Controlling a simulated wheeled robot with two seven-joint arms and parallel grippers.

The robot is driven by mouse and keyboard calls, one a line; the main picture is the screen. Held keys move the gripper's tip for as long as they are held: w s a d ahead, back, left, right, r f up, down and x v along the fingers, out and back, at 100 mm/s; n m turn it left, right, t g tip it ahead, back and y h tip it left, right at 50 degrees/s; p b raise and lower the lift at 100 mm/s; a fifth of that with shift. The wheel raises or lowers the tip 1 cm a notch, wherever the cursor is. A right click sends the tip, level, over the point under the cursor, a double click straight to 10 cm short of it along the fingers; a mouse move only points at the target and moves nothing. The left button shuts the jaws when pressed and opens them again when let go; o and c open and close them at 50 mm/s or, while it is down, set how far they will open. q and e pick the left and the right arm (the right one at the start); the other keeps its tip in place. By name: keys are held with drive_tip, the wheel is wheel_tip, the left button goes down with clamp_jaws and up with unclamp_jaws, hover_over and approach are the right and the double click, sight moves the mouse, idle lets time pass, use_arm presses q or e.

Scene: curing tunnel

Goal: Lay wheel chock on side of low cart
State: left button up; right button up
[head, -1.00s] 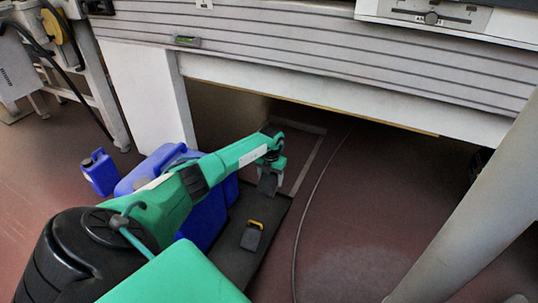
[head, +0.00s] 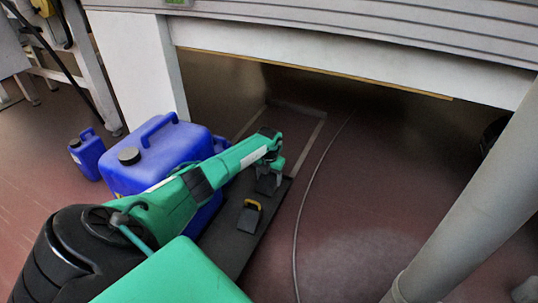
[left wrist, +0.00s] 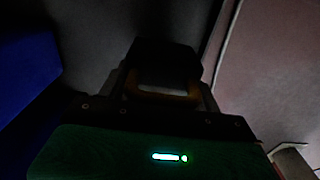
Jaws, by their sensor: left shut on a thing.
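The low cart (head: 228,246) is a flat dark deck near the floor in the middle of the head view. My left gripper (head: 270,171) is over its far right part, shut on a dark wheel chock (head: 267,186). In the left wrist view the held chock (left wrist: 165,58) is a dark block with an orange-yellow handle between the fingers. I cannot tell whether it touches the deck. A second dark chock with a yellow handle (head: 248,218) lies on the deck, nearer to me. My right gripper is not in view.
A large blue canister (head: 155,160) stands left of my arm, and a small blue jug (head: 87,155) is on the floor further left. A white bench frame (head: 330,68) hangs over the space behind. A cable (head: 301,215) runs along the floor to the right, where the floor is mostly clear.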

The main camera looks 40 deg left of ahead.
sight(269, 184)
use_arm(q)
wheel_tip(269, 184, down, 4)
drive_tip(key=b, duration=0.3)
drive_tip(key=shift+b, duration=0.35)
drive_tip(key=shift+f, duration=0.15)
drive_tip(key=o, duration=1.2)
drive_tip(key=shift+o, duration=0.2)
